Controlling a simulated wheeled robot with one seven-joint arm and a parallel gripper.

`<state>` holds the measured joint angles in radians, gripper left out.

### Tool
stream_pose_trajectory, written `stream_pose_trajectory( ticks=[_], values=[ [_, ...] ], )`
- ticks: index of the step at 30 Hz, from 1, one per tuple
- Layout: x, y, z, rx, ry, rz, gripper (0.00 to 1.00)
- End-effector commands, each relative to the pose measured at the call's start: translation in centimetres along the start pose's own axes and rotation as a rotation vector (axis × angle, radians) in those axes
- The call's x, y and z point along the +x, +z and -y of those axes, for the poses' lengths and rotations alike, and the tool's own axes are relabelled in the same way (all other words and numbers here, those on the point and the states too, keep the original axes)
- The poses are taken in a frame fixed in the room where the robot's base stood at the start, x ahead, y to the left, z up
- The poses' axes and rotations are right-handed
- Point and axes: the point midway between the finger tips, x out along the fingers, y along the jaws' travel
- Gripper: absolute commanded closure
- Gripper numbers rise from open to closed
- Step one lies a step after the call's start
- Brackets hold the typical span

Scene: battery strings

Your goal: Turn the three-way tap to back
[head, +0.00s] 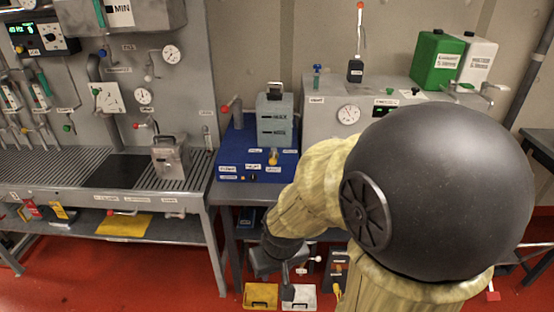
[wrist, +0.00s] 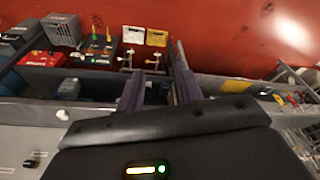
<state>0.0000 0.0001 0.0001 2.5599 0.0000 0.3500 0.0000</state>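My gripper (wrist: 160,68) is open in the wrist view, its two dark fingers apart with nothing held between them. In the head view my gripper (head: 287,278) hangs low in front of the bench, partly hidden by my arm. Small tap-like fittings with pale handles (wrist: 152,61) show just beyond the fingers in the wrist view. A white-knobbed lever (head: 317,259) shows beside my gripper in the head view. I cannot tell which fitting is the three-way tap; labels are too small to read.
A yellow tray (head: 260,296) and a white tray (head: 299,298) lie low near my gripper. A blue unit (head: 228,160) with a grey block stands on the bench. A grey panel (head: 185,100) with gauges and levers is at left. Red floor is open at lower left.

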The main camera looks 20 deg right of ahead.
Motion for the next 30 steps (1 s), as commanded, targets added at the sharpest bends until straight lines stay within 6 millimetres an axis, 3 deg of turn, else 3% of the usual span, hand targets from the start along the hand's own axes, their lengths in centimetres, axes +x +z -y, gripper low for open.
stream_pose_trajectory(
  ticks=[3,7,11,14,24,30],
  values=[
    [0.0,0.0,0.0,0.000,0.000,0.000,0.64],
    [0.1,-0.3,0.0,-0.001,0.000,-0.006,0.52],
    [1.0,-2.2,-0.5,-0.004,0.004,-0.050,0.52],
    [2.5,-5.2,-0.8,-0.017,0.005,-0.126,0.52],
    [9.0,-18.3,-2.3,-0.043,-0.035,-0.530,0.52],
    [11.8,-24.1,-4.4,0.015,-0.056,-0.797,0.52]
  ],
)
